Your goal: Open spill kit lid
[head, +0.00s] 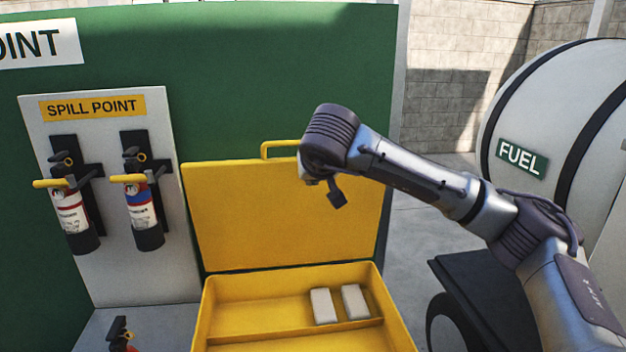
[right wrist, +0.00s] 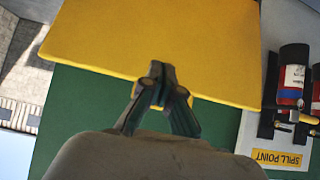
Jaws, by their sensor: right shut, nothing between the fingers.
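The yellow spill kit is open in the head view, with its lid (head: 245,215) standing upright behind the box (head: 390,300). A yellow handle (head: 280,146) rises from the lid's top edge. My right gripper (head: 337,197) is in front of the lid's upper right part, fingers pointing down. In the right wrist view the lid (right wrist: 160,35) fills the top, and my right gripper (right wrist: 157,85) overlaps its edge with its fingertips together and nothing held. A small yellow patch shows between the finger links. Whether the fingers touch the lid is unclear. My left gripper is out of view.
Two pale blocks (head: 323,306) (head: 355,301) lie inside the box. Two fire extinguishers (head: 75,215) (head: 143,208) hang on the spill point board (head: 110,270) at left. A third extinguisher (head: 121,335) is at lower left. The fuel tank (head: 545,110) stands at right.

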